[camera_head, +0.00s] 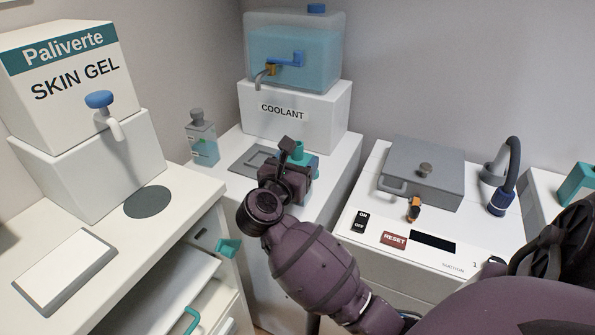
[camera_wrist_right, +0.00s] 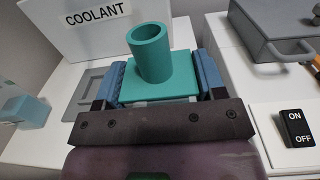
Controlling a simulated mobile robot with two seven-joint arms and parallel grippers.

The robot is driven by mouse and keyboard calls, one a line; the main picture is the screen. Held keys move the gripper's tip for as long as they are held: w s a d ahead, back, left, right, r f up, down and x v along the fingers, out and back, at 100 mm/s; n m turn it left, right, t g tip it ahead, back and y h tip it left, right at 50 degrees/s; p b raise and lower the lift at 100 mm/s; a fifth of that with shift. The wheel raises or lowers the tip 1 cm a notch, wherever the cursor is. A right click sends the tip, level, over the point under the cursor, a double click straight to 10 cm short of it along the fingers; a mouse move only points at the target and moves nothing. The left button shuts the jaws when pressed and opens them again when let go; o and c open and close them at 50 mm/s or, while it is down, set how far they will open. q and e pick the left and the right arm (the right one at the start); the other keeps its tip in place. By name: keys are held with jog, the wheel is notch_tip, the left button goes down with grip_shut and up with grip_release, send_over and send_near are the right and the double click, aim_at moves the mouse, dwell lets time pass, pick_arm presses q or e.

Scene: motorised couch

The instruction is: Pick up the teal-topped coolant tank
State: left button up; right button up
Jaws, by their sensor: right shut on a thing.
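The teal-topped coolant tank shows its flat teal lid and round teal neck (camera_wrist_right: 152,58) in the right wrist view; its lower body is hidden. In the head view a small part of the teal top (camera_head: 299,154) shows behind my right gripper (camera_head: 296,168). In the wrist view the blue-padded fingers of my right gripper (camera_wrist_right: 160,82) are shut on the tank, one on each side. The neck points up. I cannot tell whether the tank touches the counter. My left gripper is not in view.
A coolant dispenser (camera_head: 294,52) with a blue tap stands on a white block behind. A grey recessed plate (camera_head: 252,160) lies left of the gripper. A small grey-capped bottle (camera_head: 203,140) stands further left. A suction unit (camera_head: 421,172) with ON/OFF and RESET buttons is at right.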

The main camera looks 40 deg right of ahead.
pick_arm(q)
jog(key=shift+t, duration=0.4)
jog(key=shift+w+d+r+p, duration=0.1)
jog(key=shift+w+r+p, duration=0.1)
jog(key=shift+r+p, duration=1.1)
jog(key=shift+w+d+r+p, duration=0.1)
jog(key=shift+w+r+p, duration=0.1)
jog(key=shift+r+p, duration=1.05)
pick_arm(e)
notch_tip(320, 180, up, 20)
